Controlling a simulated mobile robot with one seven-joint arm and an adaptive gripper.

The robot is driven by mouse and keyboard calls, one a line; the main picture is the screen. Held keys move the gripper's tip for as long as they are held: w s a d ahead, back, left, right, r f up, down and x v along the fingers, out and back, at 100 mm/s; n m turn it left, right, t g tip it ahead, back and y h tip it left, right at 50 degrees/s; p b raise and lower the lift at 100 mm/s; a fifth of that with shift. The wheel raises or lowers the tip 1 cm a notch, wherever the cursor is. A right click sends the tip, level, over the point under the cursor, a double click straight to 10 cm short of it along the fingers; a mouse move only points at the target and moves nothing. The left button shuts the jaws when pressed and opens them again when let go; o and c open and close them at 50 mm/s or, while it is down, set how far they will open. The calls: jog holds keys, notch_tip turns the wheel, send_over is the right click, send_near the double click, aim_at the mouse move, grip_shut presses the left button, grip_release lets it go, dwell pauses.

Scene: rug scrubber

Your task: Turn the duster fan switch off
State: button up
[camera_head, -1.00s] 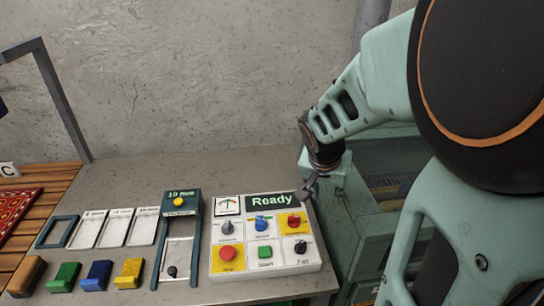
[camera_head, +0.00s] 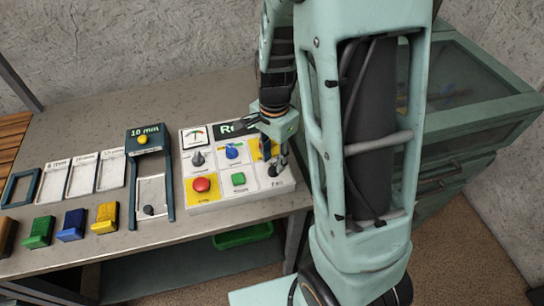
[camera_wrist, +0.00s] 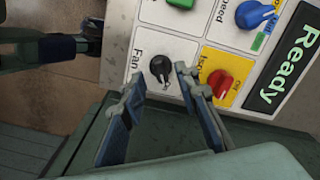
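The black fan switch (camera_wrist: 160,68) is a small rotary knob on a white tile labelled "Fan", at the control panel's corner. In the wrist view its pointer runs at a slant. My gripper (camera_wrist: 161,84) is open, with its two blue-padded fingertips to either side of the knob's near edge in that view. I cannot tell whether they touch it. The control panel (camera_head: 218,204) lies on the table.
The red knob (camera_wrist: 220,83) is close beside one finger. The blue knob (camera_head: 232,151), green button (camera_head: 238,179) and red stop button (camera_head: 201,185) share the panel. A slotted gauge stand (camera_head: 170,190) and coloured blocks (camera_head: 73,226) lie left. A green cabinet (camera_head: 470,110) stands right.

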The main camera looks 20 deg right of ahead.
aim_at(274, 169)
jog(key=shift+f, duration=1.15)
grip_shut()
